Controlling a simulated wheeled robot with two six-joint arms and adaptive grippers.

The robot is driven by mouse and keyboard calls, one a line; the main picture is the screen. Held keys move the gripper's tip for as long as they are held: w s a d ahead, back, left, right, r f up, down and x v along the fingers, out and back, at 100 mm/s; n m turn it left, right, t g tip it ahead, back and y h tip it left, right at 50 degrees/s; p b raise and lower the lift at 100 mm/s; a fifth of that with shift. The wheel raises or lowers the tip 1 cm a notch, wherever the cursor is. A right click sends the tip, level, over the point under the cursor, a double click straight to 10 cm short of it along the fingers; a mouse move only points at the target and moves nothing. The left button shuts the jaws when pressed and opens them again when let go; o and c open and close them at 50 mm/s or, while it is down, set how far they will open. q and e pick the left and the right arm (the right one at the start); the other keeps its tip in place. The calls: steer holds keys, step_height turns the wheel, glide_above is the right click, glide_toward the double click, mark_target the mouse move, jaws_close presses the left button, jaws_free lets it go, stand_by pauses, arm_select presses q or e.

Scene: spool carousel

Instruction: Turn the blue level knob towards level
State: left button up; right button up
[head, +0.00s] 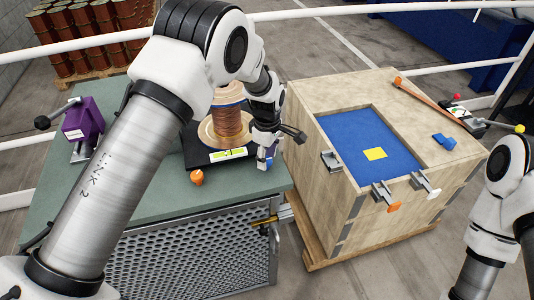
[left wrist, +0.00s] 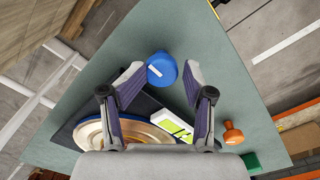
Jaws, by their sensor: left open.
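The blue knob (left wrist: 162,68) sits on the green bench top near its corner, with a white mark across its top. In the left wrist view it shows between the tips of my left gripper (left wrist: 164,72), whose purple-padded fingers are spread on either side. I cannot tell whether either finger touches it. In the head view the left gripper (head: 278,148) points down at the bench's right edge and mostly hides the knob. A yellow-green level vial (left wrist: 176,128) lies beside it and also shows in the head view (head: 228,154). My right gripper is out of view.
A copper wire spool (head: 229,120) stands on a black base behind the vial. An orange knob (head: 197,177) is at the front. A purple clamp (head: 82,125) is at the left. A wooden crate (head: 440,160) with a blue recess stands close on the right.

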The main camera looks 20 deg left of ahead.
arm_select(q)
steer(key=shift+w+f, duration=0.1)
steer(key=shift+f, duration=0.55)
steer(key=shift+a, duration=0.1)
steer(key=shift+s+a+r, duration=0.1)
steer(key=shift+s+r, duration=0.05)
steer(key=shift+s, duration=0.05)
steer(key=c, duration=0.5)
steer(key=shift+s+r, duration=0.15)
steer(key=shift+s, duration=0.05)
jaws_close()
steer(key=shift+o, duration=1.3)
jaws_free()
steer(key=shift+w, duration=0.1)
steer(key=shift+o, duration=1.2)
steer(key=shift+w, duration=0.3)
steer(key=shift+s, duration=0.2)
